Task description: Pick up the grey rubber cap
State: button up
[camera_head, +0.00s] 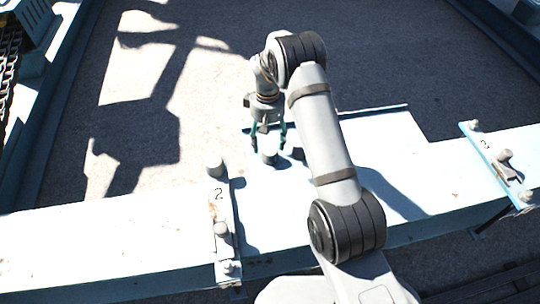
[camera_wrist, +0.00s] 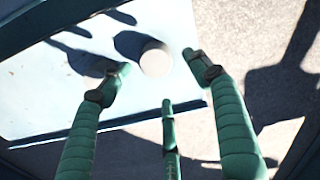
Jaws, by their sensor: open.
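A pale grey round cap (camera_head: 269,155) stands upright on the light-blue beam plate in the head view. In the wrist view the same cap (camera_wrist: 156,58) shows its round top near the upper middle. My gripper (camera_head: 268,142) points down over it with its green fingers spread. In the wrist view a fingertip lies left of the cap and another right of it, with a third finger below; none visibly grips it. A gap to the cap's side shows on the left; exact height above it is hard to judge.
A similar grey cylinder (camera_head: 215,165) stands by a bracket marked 2 (camera_head: 221,205) to the left. Another bracket with a knob (camera_head: 504,156) is at the right. The beam (camera_head: 110,225) is otherwise mostly clear. Dark gravelly ground lies beyond it.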

aim_at(269, 149)
jog(key=f+b, duration=0.1)
jog(key=f, duration=0.2)
jog(key=f+b, duration=0.1)
jog(key=f, duration=0.2)
jog(key=shift+s+d, duration=0.2)
jog(key=shift+r, duration=0.1)
jog(key=shift+c, duration=1.4)
jog(key=c, duration=0.9)
